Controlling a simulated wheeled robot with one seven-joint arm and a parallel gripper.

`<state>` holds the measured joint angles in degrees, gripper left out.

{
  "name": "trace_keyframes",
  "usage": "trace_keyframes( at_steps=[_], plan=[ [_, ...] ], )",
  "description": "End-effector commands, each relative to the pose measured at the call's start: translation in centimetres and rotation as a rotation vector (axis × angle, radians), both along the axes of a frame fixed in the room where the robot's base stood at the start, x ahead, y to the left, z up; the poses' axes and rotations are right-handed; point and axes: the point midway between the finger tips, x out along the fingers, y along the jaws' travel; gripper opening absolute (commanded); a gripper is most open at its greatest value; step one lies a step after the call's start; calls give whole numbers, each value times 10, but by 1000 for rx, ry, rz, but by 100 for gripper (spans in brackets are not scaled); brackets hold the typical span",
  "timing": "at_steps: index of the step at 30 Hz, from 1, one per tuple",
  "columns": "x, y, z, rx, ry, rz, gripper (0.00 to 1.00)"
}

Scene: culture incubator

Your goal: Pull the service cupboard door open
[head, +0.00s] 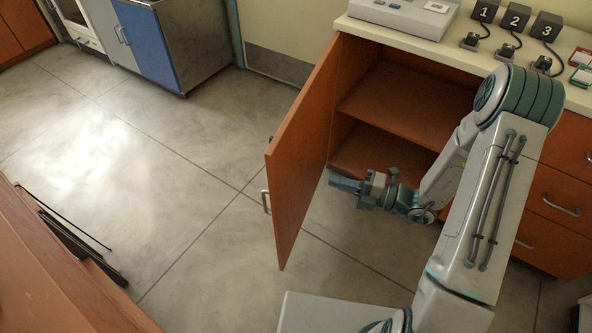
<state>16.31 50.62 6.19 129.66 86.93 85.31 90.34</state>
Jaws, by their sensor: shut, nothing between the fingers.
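The service cupboard door (300,160) is a wooden panel on the counter unit at the right. It stands wide open, swung out toward the room, with its metal handle (265,201) on the left face near the free edge. The cupboard interior (395,105) shows one shelf and is otherwise empty where visible. My gripper (334,183) is shut and empty. It points left, on the inner side of the open door, in front of the cupboard opening. My arm hides the right part of the opening.
The counter (400,28) carries a grey device (400,10) and several black numbered blocks with plugs. Drawers (560,200) with metal handles are right of the cupboard. A blue-doored cabinet (146,42) stands at the back left. A wooden surface (50,280) is at lower left. Floor between is clear.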

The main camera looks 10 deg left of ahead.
Motion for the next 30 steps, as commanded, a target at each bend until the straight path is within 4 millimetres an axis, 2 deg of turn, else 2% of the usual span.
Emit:
trace_keyframes(
  at_steps=[1,9,15,21,30],
  plan=[
    [1,12,-1,1,-1,6,0],
    [10,69,-1,-1,-3,6,0],
    [15,101,0,-2,-5,5,0],
    [18,114,0,-3,-4,2,0],
    [18,115,0,-3,-4,2,0]
  ],
)
